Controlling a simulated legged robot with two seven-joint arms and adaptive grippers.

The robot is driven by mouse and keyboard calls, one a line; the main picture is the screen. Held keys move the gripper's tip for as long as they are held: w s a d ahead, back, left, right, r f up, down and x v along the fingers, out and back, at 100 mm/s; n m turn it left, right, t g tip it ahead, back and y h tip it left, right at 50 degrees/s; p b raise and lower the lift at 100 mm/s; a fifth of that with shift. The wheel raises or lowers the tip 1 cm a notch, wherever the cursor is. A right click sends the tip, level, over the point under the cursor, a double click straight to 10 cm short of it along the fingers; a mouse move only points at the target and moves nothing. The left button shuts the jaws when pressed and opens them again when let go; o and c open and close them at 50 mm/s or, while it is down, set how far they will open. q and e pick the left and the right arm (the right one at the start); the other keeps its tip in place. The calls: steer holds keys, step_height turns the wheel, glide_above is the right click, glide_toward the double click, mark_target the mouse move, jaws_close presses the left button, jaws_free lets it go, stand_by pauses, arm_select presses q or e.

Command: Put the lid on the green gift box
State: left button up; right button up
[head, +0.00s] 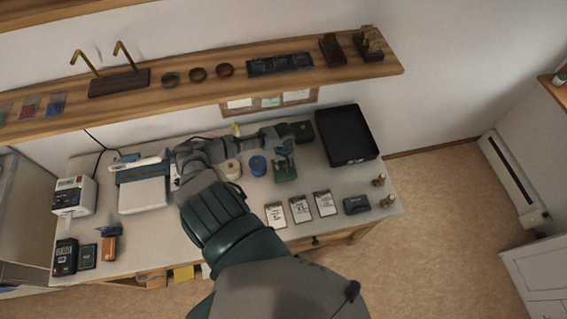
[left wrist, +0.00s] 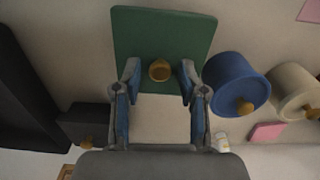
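A green square piece with a round gold knob (left wrist: 160,71) shows in the left wrist view (left wrist: 162,30). In the head view the green piece (head: 286,173) lies on the table, partly under my left gripper (head: 282,146). I cannot tell whether it is the lid alone or the lid sitting on the green box. In the left wrist view my left gripper (left wrist: 160,78) is open, with one fingertip on each side of the knob and a gap to it. No separate green box is clearly visible. My right gripper is not in view.
A blue cylinder (head: 257,165) and a cream cylinder (head: 232,169) stand left of the green piece. A small dark box (head: 303,131) and a black tray (head: 347,136) lie behind and right. Three cards (head: 300,208) lie in front. A wooden shelf (head: 200,93) hangs behind.

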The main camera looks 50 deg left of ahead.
arm_select(q)
step_height(320, 180, up, 12)
stand_by(0.7)
steer(key=shift+a+f, duration=0.1)
steer(key=shift+f, duration=0.05)
stand_by(0.4)
